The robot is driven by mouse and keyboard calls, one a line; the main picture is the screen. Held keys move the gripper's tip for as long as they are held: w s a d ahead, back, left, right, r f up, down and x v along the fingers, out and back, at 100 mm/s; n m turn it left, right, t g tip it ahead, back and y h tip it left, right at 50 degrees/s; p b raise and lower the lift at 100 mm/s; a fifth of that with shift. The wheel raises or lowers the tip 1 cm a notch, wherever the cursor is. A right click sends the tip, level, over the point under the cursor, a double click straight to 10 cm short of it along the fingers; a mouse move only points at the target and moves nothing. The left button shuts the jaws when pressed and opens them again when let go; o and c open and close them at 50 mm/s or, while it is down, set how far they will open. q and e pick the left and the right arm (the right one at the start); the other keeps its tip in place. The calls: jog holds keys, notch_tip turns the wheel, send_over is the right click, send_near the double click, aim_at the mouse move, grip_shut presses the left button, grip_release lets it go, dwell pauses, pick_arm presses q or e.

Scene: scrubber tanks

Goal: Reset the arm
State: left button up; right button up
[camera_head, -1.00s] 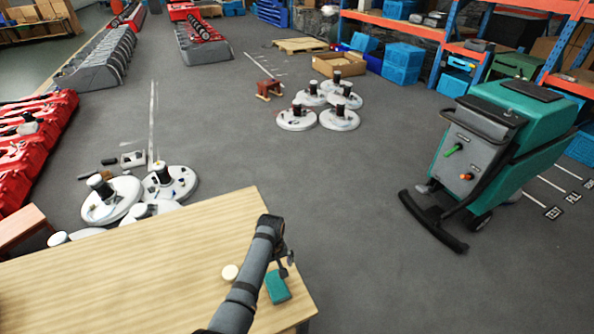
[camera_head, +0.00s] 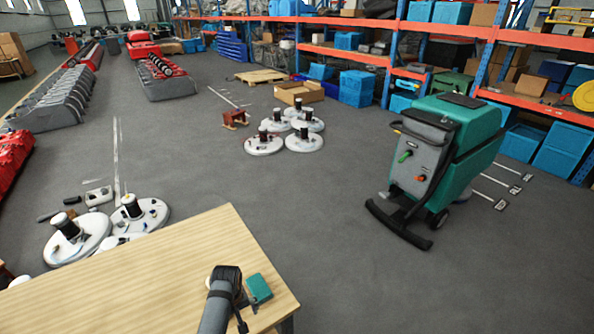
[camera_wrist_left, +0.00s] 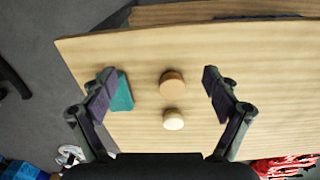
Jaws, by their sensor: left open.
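My left arm comes in from the bottom of the head view, over the wooden table (camera_head: 130,270). My left gripper is mostly hidden there behind its own wrist. In the left wrist view my left gripper (camera_wrist_left: 157,80) is open, its fingers spread wide with nothing held between them. Below it on the table are a round brown wooden piece (camera_wrist_left: 172,83) and a smaller cream round piece (camera_wrist_left: 173,119). A teal block (camera_wrist_left: 122,92) lies beside the left-hand finger; it also shows right of my arm in the head view (camera_head: 259,289). My right gripper is not in view.
A green floor scrubber (camera_head: 440,160) stands on the grey floor to the right. White round discs with black hubs lie left of the table (camera_head: 75,240) and farther back (camera_head: 285,130). Shelves with blue bins line the back right.

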pick_arm(q)
jog(key=s+a+r+m+t, duration=0.2)
jog(key=s+a+r+m, duration=0.15)
jog(key=s+r, duration=0.45)
jog(key=s+a+r+m+t, duration=0.1)
jog(key=s+a+r+m, duration=0.25)
jog(key=s+r, duration=0.4)
jog(key=s+a+f+g+b, duration=0.1)
jog(key=s+f+b, duration=0.15)
jog(key=f, duration=1.55)
jog(key=s+a+f+b, duration=0.15)
jog(key=f+b, duration=0.25)
jog(key=f, duration=1.4)
jog(key=s+f+g+b, duration=0.1)
jog(key=s+f+b, duration=0.3)
jog(key=s+f, duration=1.4)
jog(key=shift+s+a+f+n+y, duration=0.2)
jog(key=shift+a+f+n+y, duration=0.15)
jog(key=shift+f, duration=0.35)
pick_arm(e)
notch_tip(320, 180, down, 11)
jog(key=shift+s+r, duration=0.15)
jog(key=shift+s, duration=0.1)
